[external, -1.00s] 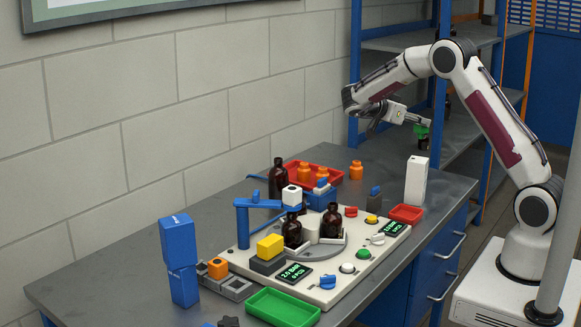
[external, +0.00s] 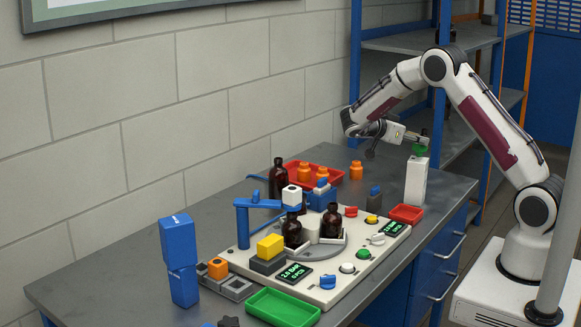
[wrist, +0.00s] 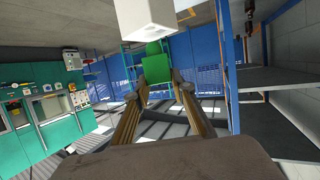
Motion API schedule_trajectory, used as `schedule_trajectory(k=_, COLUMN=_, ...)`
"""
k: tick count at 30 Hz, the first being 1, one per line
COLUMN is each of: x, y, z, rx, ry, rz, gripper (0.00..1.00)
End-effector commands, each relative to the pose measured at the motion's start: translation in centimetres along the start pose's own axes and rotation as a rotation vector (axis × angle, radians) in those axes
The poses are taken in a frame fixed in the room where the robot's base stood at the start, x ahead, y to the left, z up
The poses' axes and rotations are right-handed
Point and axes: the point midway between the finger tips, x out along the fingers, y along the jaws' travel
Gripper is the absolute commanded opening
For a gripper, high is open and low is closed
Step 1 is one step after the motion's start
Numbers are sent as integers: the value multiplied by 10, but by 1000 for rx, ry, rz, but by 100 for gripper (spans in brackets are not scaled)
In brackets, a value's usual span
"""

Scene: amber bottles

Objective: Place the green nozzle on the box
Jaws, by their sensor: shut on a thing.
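The green nozzle (external: 420,149) is between the fingertips of my gripper (external: 424,137), which is shut on it. In the wrist view the nozzle (wrist: 156,72) shows between my two fingers (wrist: 157,90). The white box (external: 416,182) stands upright on the table's right end. The nozzle is right at or just above the box's top; I cannot tell whether they touch. In the wrist view the box (wrist: 150,18) is at the top edge, close beyond the nozzle's narrow end.
A small red tray (external: 406,213) is beside the box. A white board (external: 345,262) carries brown bottles (external: 331,220), a blue arm fixture (external: 266,204) and buttons. A larger red tray (external: 296,170) with orange bottles is behind. The table around the box's base is mostly clear.

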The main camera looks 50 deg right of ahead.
Motion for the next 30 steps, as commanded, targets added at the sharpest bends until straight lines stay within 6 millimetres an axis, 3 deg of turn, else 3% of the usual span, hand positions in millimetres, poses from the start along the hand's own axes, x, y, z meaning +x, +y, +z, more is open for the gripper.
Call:
schedule_trajectory(k=17, x=4, y=0, z=10, rx=1, ry=0, rz=-1, gripper=6)
schedule_trajectory(k=18, x=4, y=0, z=10, rx=2, ry=-1, rz=-1, gripper=32)
schedule_trajectory(k=19, x=3, y=0, z=10, rx=2, ry=-1, rz=-1, gripper=40)
schedule_trajectory(k=30, x=3, y=0, z=9, rx=2, ry=-1, rz=-1, gripper=41)
